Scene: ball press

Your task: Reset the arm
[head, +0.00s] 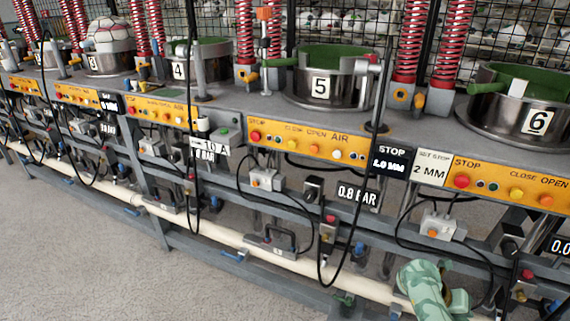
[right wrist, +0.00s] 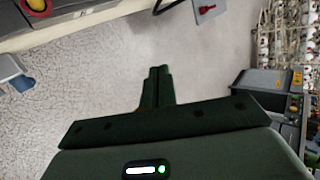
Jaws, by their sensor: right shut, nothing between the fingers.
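My right gripper (right wrist: 158,72) shows in the right wrist view with its two dark green fingers together. It is shut and empty, above bare grey floor and apart from any object. Part of my green camouflage-patterned arm (head: 428,288) shows at the lower right of the head view, in front of the press bench. I cannot make out the right gripper's fingers in the head view. My left gripper is in neither view.
A grey press bench (head: 225,112) crosses the head view, with stations numbered 3 to 6, red springs and orange button panels (head: 310,139). Black cables and a pale pipe (head: 273,265) run below. The floor (head: 90,270) in front is clear. A grey-and-yellow machine (right wrist: 268,82) stands right in the wrist view.

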